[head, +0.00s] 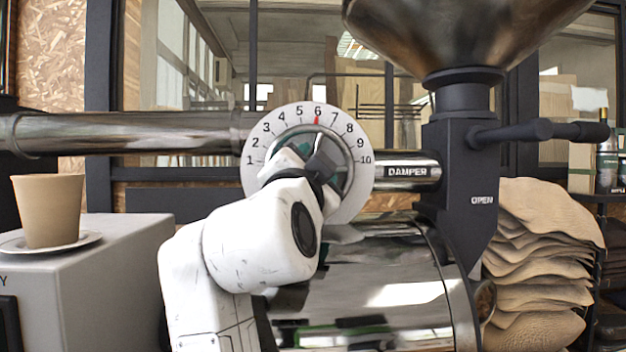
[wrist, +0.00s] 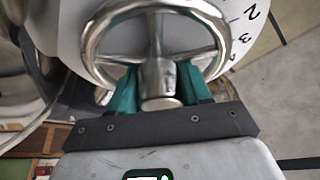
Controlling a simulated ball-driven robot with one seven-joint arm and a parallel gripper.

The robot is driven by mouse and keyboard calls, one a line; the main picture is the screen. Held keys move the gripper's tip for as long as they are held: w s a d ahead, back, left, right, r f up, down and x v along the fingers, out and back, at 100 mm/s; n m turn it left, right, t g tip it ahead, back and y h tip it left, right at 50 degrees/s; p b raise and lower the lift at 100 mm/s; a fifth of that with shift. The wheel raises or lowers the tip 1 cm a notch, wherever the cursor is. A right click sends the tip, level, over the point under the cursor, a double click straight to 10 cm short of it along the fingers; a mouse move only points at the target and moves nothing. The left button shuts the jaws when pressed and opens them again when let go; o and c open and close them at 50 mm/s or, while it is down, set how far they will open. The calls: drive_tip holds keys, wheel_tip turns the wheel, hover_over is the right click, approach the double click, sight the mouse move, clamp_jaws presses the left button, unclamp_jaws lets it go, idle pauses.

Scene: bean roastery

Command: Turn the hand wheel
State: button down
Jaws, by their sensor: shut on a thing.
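The metal hand wheel (wrist: 87,38) fills the upper middle of the wrist view, with a round rim, spokes and a metal piece at its middle that points towards the camera. In the head view the wheel sits in front of a white dial (head: 358,187) numbered 1 to 10, with a red mark (head: 317,121) at 6. My gripper (wrist: 160,88) has its teal fingers on both sides of the wheel's metal piece and is shut on it. In the head view my gripper (head: 310,160) and white arm hide much of the wheel.
A pipe labelled DAMPER (head: 408,171) runs behind the dial. A black column with a lever (head: 535,131) and a hopper (head: 465,35) stand at the right. A metal drum (head: 385,290) lies below. A cup (head: 48,212) on a saucer (head: 85,238) stands on the grey box at left.

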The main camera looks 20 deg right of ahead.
idle(0.4)
drive_tip(key=c, duration=0.9)
unclamp_jaws()
drive_tip(key=shift+o, duration=0.2)
drive_tip(key=b+v, duration=0.2)
drive_tip(key=v, duration=0.9)
